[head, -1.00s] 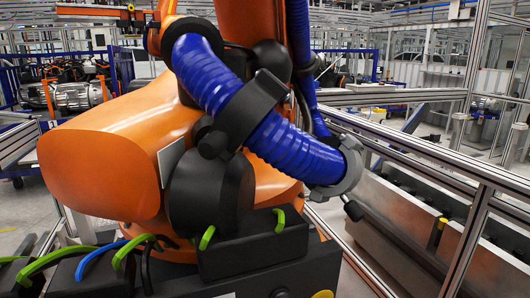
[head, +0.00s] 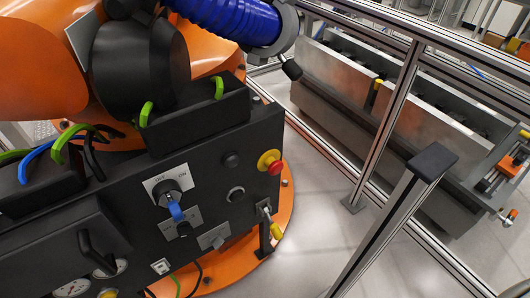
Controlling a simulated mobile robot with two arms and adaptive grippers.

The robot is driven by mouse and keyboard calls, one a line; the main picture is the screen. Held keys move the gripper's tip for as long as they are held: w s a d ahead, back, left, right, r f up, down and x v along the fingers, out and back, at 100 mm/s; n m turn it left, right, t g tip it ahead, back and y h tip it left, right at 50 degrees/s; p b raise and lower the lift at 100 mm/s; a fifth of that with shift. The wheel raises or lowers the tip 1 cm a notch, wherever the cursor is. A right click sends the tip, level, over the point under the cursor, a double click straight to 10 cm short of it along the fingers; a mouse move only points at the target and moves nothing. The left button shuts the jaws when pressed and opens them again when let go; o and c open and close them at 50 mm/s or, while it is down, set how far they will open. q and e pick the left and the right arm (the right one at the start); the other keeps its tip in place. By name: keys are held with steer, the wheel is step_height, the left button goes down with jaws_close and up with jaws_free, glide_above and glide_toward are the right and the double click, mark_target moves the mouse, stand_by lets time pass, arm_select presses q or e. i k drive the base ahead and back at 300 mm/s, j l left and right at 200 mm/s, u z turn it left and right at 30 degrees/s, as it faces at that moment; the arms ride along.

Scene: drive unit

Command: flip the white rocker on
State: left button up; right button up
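A small white rocker (head: 161,266) sits low on the front of the black drive unit (head: 120,225), in the lower left part of the head view. It is below and left of the blue-tagged rotary switch. It is too small to tell which way it is tipped. Neither of my grippers is in view, and nothing covers the rocker.
A rotary switch (head: 168,190) marked OFF and ON has a blue tag (head: 176,211). A red button on yellow (head: 272,164) is at the panel's right. A black handle (head: 95,255) and gauges are at left. A metal-framed fence (head: 385,125) stands right; the floor between is clear.

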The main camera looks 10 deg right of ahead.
mark_target(161, 267)
steer(key=u, duration=0.85)
